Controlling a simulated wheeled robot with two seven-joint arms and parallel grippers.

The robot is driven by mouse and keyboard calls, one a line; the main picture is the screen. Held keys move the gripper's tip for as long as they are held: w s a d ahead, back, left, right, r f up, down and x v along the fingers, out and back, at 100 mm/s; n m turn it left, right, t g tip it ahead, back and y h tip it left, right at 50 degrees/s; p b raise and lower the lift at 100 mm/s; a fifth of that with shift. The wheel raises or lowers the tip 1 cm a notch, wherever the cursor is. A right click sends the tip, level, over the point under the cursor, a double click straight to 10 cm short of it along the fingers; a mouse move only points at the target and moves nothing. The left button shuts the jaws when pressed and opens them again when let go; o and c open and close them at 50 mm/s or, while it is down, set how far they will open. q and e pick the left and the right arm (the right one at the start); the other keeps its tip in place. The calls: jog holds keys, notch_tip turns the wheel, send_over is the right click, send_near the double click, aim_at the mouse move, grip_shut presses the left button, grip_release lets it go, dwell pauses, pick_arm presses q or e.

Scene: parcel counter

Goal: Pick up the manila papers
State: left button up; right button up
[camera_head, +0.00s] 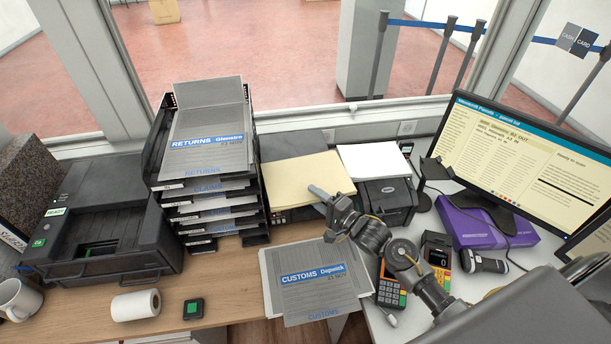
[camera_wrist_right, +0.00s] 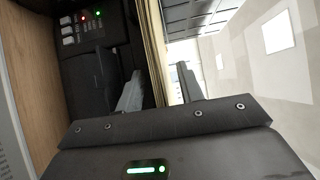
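The manila papers (camera_head: 297,181) are a cream-yellow stack lying flat on a dark machine (camera_head: 290,146), right of the tiered letter tray. My right gripper (camera_head: 322,196) is at the stack's front right edge. In the right wrist view, the fingers of the right gripper (camera_wrist_right: 158,78) stand apart, one on each side of the thin edge of the manila papers (camera_wrist_right: 152,40). Small gaps appear between fingers and paper, so it looks open. Part of the stack's front edge is hidden behind the gripper. My left gripper is out of view.
A black letter tray (camera_head: 261,212) with grey folders stands left of the stack. White paper (camera_head: 373,158) lies on a black printer (camera_head: 388,200) to the right. A customs folder (camera_head: 315,287) lies in front, with a card terminal (camera_head: 390,288) under my right arm. A monitor (camera_head: 530,150) stands right.

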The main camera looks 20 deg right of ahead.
jog(key=shift+w, duration=0.2)
jog(key=shift+s, duration=0.1)
grip_shut()
jog(key=shift+r, duration=0.1)
jog(key=shift+d+r+b, duration=0.15)
jog(key=shift+b, duration=0.2)
notch_tip(320, 180, up, 6)
jog(key=shift+r+b, duration=0.1)
jog(key=shift+b, duration=0.3)
jog(key=s+d+b, duration=0.2)
jog(key=d, duration=0.7)
jog(key=s+d+b, duration=0.1)
jog(key=d+b, duration=0.1)
jog(key=d, duration=0.8)
jog(key=shift+s+d+r, duration=0.15)
jog(key=shift+s+r, duration=0.05)
jog(key=shift+s, duration=0.2)
